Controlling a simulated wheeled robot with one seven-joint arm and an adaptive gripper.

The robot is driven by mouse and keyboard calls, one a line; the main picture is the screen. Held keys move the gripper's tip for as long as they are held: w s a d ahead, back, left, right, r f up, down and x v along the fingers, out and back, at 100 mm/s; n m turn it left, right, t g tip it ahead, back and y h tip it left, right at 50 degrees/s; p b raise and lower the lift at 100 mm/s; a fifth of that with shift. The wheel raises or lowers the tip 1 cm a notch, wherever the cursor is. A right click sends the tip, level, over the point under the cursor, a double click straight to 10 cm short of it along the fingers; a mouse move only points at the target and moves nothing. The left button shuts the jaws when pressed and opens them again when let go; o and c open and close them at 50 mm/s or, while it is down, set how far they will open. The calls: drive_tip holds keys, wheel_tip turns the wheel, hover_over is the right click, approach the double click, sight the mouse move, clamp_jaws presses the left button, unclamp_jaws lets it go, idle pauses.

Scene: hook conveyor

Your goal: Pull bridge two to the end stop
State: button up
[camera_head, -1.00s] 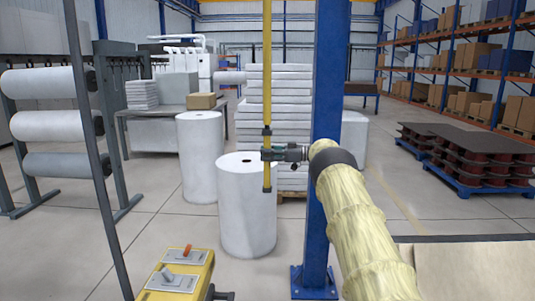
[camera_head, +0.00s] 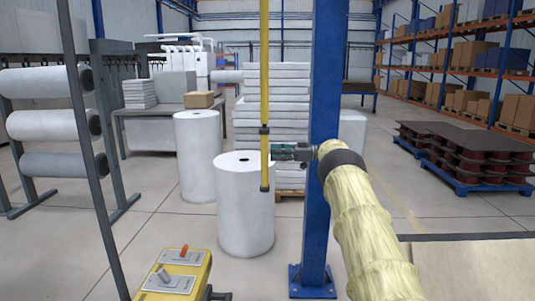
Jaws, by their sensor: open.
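A long yellow pole (camera_head: 264,85) hangs upright from above the picture, with a dark collar partway down and a dark lower end above the floor. My gripper (camera_head: 275,152) is open, its fingers pointing left, just right of the pole between the collar and the lower end. The fingertips are at the pole's right edge, and I cannot tell whether they touch it. The arm in its pale yellow sleeve reaches in from the lower right. Bridge two and the end stop cannot be made out in this view.
A blue column (camera_head: 326,110) stands right beside my gripper and sleeve. White rolls (camera_head: 243,205) stand behind the pole. A yellow control box (camera_head: 177,278) with levers is at the lower left, near a slanted dark post (camera_head: 88,140). Open floor lies between.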

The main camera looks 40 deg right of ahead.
drive_tip(key=v, duration=0.8)
drive_tip(key=shift+w+d, duration=0.25)
drive_tip(key=shift+d, duration=0.05)
drive_tip(key=shift+a+r, duration=0.1)
drive_tip(key=shift+a, duration=0.1)
drive_tip(key=shift+s, duration=0.15)
